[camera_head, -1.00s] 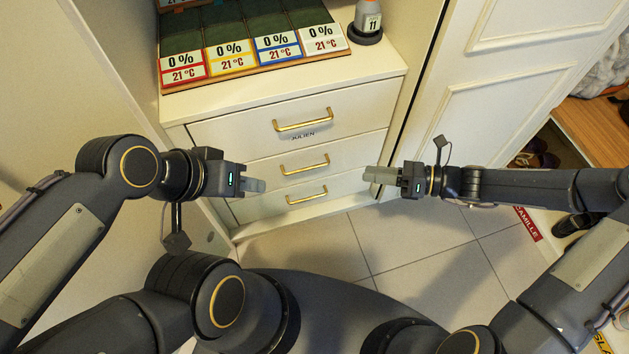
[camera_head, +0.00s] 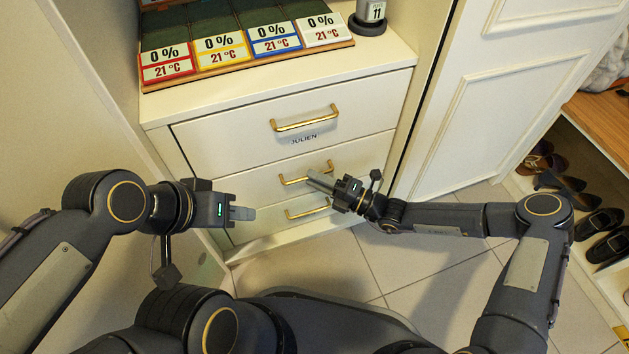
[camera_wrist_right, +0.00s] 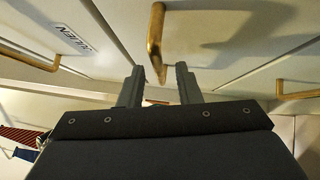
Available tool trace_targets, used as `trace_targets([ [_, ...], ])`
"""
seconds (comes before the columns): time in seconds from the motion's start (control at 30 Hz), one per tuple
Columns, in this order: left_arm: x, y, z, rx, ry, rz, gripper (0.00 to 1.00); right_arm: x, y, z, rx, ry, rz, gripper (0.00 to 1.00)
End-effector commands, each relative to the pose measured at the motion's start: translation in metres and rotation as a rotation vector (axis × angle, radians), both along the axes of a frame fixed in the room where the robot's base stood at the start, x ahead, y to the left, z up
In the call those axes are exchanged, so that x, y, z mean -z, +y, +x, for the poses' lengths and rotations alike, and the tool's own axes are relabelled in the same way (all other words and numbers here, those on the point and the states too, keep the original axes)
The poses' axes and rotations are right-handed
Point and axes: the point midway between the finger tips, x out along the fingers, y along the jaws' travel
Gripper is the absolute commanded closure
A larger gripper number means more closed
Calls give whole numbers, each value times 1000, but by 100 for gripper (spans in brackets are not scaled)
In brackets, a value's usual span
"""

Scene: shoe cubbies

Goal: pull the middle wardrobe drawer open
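The middle wardrobe drawer (camera_head: 362,158) is shut, flush with the drawers above and below it. Its brass bar handle (camera_head: 292,181) is partly covered by my right fingertips in the head view. My right gripper (camera_head: 312,178) is at this handle. In the right wrist view, the two fingers of my right gripper (camera_wrist_right: 160,80) stand apart. The middle handle (camera_wrist_right: 156,35) lies just ahead of the gap between them; contact cannot be told. My left gripper (camera_head: 245,213) is left of the drawers, holding nothing visible; its finger gap cannot be made out.
The top drawer (camera_head: 230,130), labelled JULIEN, and the bottom drawer (camera_head: 262,226) are shut, each with a brass handle. Display cards (camera_head: 222,48) stand on the cabinet top. A panelled door (camera_head: 500,110) is at right, with shoes (camera_head: 600,222) beyond. Tiled floor (camera_head: 425,265) below is clear.

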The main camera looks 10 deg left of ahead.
Motion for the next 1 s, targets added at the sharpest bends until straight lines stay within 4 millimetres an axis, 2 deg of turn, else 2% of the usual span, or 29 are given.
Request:
trace_targets([
  [0.13, 3, 0, 0, 0, 0, 0, 64, -1, 7, 1, 0, 0, 0, 69],
  [0.37, 2, 0, 0, 0, 0, 0, 64, -1, 8, 1, 0, 0, 0, 69],
  [0.6, 3, 0, 0, 0, 0, 0, 64, -1, 8, 1, 0, -1, 0, 100],
  [1.0, 0, 0, 0, 0, 0, 0, 64, -2, 6, -1, 0, 0, -1, 100],
])
